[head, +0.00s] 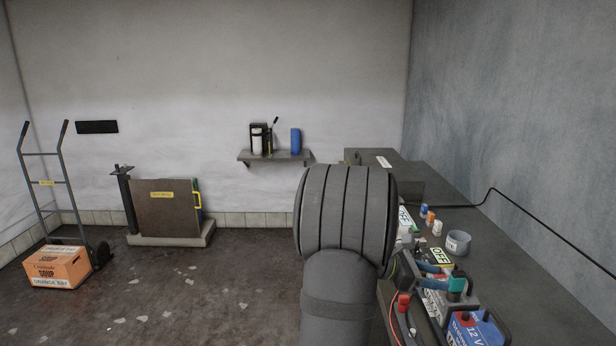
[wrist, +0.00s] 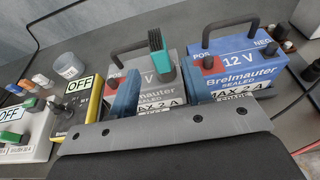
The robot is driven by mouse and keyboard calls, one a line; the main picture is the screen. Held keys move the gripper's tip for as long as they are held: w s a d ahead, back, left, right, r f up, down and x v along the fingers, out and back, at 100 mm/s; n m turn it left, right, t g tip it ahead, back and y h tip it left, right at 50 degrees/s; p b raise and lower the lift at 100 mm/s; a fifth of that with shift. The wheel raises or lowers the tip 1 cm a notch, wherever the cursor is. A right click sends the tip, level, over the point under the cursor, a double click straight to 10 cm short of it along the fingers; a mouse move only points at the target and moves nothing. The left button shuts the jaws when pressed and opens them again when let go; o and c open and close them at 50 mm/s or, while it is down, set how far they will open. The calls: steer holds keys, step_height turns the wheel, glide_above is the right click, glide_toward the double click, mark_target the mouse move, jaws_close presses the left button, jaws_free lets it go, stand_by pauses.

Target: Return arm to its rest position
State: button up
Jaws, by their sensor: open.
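My gripper (wrist: 160,90) shows in the wrist view as two blue fingers spread apart above a grey plate with screws. It is open. Behind and between the fingers stands a grey 12 V battery (wrist: 181,54) with a teal clamp (wrist: 161,58) at its top. I cannot tell whether the fingers touch the battery. A blue 12 V battery (wrist: 236,62) stands just right of the right finger. In the head view my thick grey arm reaches over the bench's left edge and hides part of the bench; the blue battery (head: 480,330) shows at bottom right.
The dark bench (head: 540,290) runs along the right wall. A grey cup (head: 457,243), small bottles (head: 430,218) and boxes with OFF labels (wrist: 78,101) are close to my gripper. A black cable crosses the wall. The floor at left is open, with a hand truck (head: 50,185) and an orange box (head: 58,267).

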mark_target(450, 281)
steer(key=x, duration=0.7)
steer(key=shift+r, duration=0.1)
steer(key=v, duration=1.7)
steer(key=x, duration=1.7)
step_height(450, 281, up, 6)
steer(key=shift+r, duration=0.2)
steer(key=shift+d+r, duration=0.7)
steer(key=shift+r, duration=0.25)
steer(key=shift+d+r, duration=0.4)
steer(key=shift+r, duration=0.3)
